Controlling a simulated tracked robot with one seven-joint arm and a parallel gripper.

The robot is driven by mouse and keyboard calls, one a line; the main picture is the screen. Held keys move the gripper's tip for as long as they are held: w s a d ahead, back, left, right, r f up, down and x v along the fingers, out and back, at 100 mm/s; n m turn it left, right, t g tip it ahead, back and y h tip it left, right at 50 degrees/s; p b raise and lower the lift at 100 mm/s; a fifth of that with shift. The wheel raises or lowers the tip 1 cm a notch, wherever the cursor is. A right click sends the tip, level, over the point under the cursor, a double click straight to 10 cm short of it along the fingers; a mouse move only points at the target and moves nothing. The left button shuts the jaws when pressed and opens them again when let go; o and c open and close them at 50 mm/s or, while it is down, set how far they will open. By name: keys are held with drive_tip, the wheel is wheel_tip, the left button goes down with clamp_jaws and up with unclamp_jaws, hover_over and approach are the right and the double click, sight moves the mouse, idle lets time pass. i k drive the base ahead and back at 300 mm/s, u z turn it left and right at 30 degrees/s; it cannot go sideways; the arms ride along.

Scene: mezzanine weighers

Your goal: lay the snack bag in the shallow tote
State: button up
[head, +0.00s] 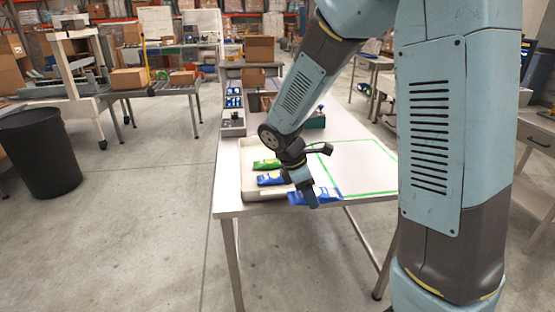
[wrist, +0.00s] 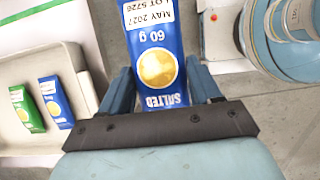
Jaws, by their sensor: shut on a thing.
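My gripper (head: 304,186) is shut on a blue snack bag (head: 318,195), held by the table's front edge, just right of the shallow tote. In the wrist view the bag (wrist: 155,50) sits between the two fingers (wrist: 160,85), its printed "SALTED 60 g" face showing upside down. The pale shallow tote (head: 247,162) stands on the table's left part; it shows at left in the wrist view (wrist: 62,66). In it lie a green bag (head: 266,164) and another blue bag (head: 269,180), apart from the held one. Part of the tote is hidden behind my arm.
A green-outlined rectangle (head: 365,142) on the table (head: 355,160) right of the tote is mostly bare. Small devices and blue-marked bins (head: 233,102) stand at the table's far left. A black bin (head: 40,150) stands on the floor at left.

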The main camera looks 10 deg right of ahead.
sight(268, 154)
drive_tip(key=u, duration=0.05)
drive_tip(key=i, duration=1.35)
drive_tip(key=u, duration=0.05)
